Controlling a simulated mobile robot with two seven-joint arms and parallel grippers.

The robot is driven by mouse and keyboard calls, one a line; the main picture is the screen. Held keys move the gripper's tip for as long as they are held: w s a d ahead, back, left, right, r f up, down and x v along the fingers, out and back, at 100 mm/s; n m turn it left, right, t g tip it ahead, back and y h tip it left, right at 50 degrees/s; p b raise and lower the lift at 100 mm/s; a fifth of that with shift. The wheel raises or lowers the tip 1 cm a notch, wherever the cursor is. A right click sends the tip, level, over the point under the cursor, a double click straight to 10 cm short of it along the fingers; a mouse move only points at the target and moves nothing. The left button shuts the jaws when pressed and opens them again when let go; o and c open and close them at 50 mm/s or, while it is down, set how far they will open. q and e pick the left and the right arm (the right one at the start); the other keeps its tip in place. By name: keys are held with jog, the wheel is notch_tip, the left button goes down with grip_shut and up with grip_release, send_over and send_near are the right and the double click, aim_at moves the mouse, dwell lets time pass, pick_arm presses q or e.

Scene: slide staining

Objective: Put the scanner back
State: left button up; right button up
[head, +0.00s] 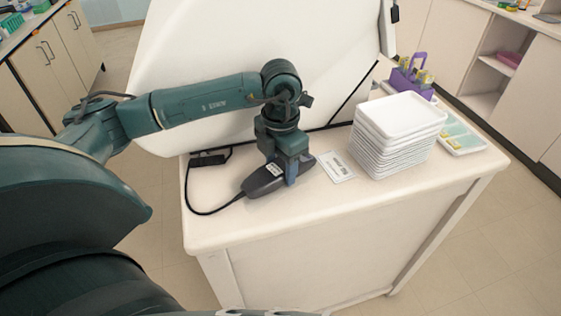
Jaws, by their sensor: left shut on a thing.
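The scanner (262,181) is a dark grey handheld device with a small white label, low at the left part of the white table. A black cable runs from its left end, curving back to a small black block (209,158). My left gripper (290,177) points down and is shut on the scanner's body, with its fingers around it. I cannot tell whether the scanner touches the tabletop. My right gripper is not in view.
A white printed card (336,167) lies right of the scanner. A tall stack of white trays (396,140) stands further right, with a tray of slides (462,138) and a purple caddy (411,84) beyond. A large white machine (225,50) stands behind. The table front (300,222) is clear.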

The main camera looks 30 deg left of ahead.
aim_at(281, 166)
pick_arm(q)
jog(key=shift+f, duration=0.1)
jog(key=o, duration=1.1)
notch_tip(281, 166, up, 12)
jog(key=b, duration=0.1)
jog(key=shift+r, duration=0.2)
